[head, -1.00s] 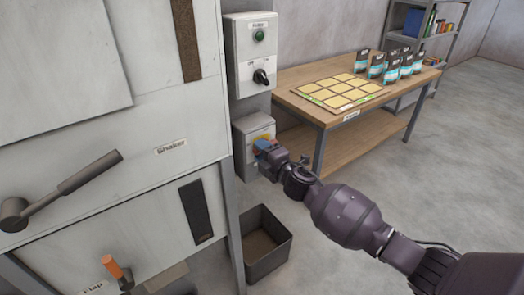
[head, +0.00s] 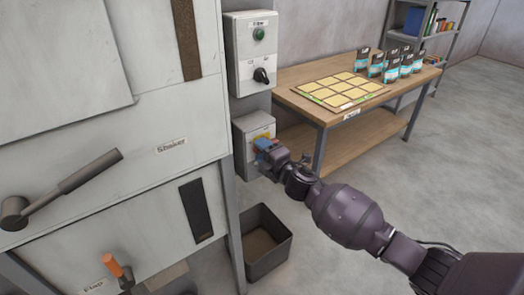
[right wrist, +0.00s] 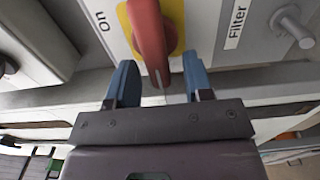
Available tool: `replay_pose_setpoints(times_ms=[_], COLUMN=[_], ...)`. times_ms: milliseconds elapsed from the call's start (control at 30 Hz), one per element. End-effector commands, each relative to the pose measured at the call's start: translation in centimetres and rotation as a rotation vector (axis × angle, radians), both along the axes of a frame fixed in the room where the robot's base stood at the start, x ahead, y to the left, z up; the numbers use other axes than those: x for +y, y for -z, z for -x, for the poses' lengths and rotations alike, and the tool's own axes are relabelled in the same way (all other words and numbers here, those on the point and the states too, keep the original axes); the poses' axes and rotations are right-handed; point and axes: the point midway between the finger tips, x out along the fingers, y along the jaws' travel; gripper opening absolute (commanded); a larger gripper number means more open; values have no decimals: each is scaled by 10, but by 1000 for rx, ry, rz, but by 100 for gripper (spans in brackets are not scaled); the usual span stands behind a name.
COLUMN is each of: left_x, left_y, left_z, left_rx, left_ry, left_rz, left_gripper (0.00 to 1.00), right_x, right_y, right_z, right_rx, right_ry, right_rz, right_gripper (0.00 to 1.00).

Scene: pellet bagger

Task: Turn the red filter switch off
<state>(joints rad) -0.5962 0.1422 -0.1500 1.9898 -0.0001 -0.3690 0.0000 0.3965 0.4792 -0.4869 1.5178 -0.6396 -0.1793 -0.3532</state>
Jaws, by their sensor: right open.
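The red filter switch (right wrist: 150,40) shows in the right wrist view as a red handle on a yellow plate. "On" is printed on one side and a "Filter" label (right wrist: 237,22) is on the other. In the head view the switch sits on the lower grey box (head: 247,128), mostly hidden behind my gripper. My right gripper (head: 264,147) is open at the front of that box. In the right wrist view its blue fingertips (right wrist: 158,66) are on either side of the handle's end, with a gap visible on each side. My left gripper is not in view.
Above is another grey box (head: 240,50) with a green button and black knob. A large machine with a shaker lever (head: 75,182) and an orange-tipped flap lever (head: 114,267) stands left. A dark bin (head: 280,255) is below. A wooden table (head: 300,112) stands behind.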

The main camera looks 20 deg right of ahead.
Motion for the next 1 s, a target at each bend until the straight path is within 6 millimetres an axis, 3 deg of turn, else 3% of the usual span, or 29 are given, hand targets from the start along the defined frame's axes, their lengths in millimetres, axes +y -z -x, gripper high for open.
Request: replay_pose_setpoints(times_ms=[600,1000], left_x=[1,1], left_y=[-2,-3], left_z=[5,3], left_rx=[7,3], left_ry=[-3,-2], left_rz=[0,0], left_gripper=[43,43], right_x=[-32,-36], right_y=[1,0], right_z=[87,98], right_rx=[1,1], right_ry=[0,0], right_rz=[0,1], right_gripper=[47,47])
